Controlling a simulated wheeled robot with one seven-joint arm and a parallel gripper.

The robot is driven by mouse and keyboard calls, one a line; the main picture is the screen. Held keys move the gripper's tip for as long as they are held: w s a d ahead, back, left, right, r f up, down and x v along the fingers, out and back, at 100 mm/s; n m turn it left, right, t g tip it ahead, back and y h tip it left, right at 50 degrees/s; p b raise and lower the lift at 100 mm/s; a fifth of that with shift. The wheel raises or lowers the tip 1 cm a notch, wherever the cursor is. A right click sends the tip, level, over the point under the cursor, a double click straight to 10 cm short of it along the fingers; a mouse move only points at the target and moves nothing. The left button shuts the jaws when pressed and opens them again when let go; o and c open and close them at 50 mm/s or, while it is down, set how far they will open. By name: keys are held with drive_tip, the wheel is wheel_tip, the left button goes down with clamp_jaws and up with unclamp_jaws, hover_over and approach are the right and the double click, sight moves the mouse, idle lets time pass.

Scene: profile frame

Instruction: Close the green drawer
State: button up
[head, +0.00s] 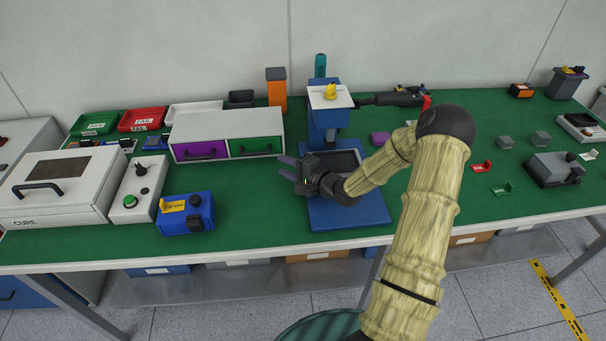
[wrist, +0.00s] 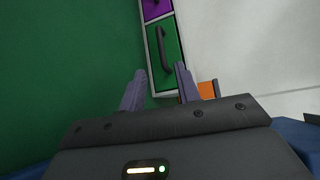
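The green drawer (head: 257,147) is the right-hand drawer of a white two-drawer cabinet (head: 228,122). Its front looks about level with the cabinet face; I cannot tell whether a small gap is left. Its dark handle (wrist: 162,50) shows in the wrist view, on the green drawer front (wrist: 172,62). My gripper (head: 283,168) is just in front of the cabinet's right end, pointing left. In the wrist view, my gripper's (wrist: 160,80) purple fingers are spread apart, with nothing between them, near the drawer's right end. I see no clear contact with the drawer.
A purple drawer (head: 200,151) sits to the left of the green one. A blue stand (head: 327,115) on a blue base (head: 345,214) is right behind and under my gripper. A blue box (head: 185,213) stands front left. The green tabletop before the drawers is clear.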

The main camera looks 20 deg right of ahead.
drive_tip(key=v, duration=0.6)
drive_tip(key=shift+s, duration=0.15)
drive_tip(key=shift+a+r+n+g+h+p, duration=0.2)
drive_tip(key=shift+a+n+g+h+p, duration=0.45)
drive_tip(key=shift+n, duration=0.25)
drive_tip(key=s+a+r+n+g+h+p, duration=0.3)
drive_tip(key=s+r+n+g+p, duration=0.2)
drive_tip(key=s+r, duration=0.3)
drive_tip(key=s+a+r+n+g+h+p, duration=0.3)
drive_tip(key=s+r+n, duration=0.3)
drive_tip(key=s, duration=0.8)
wheel_tip(320, 180, up, 4)
drive_tip(key=shift+f+g+h+p, duration=0.2)
drive_tip(key=shift+g+h+p, duration=0.55)
drive_tip(key=shift+g+p, duration=0.15)
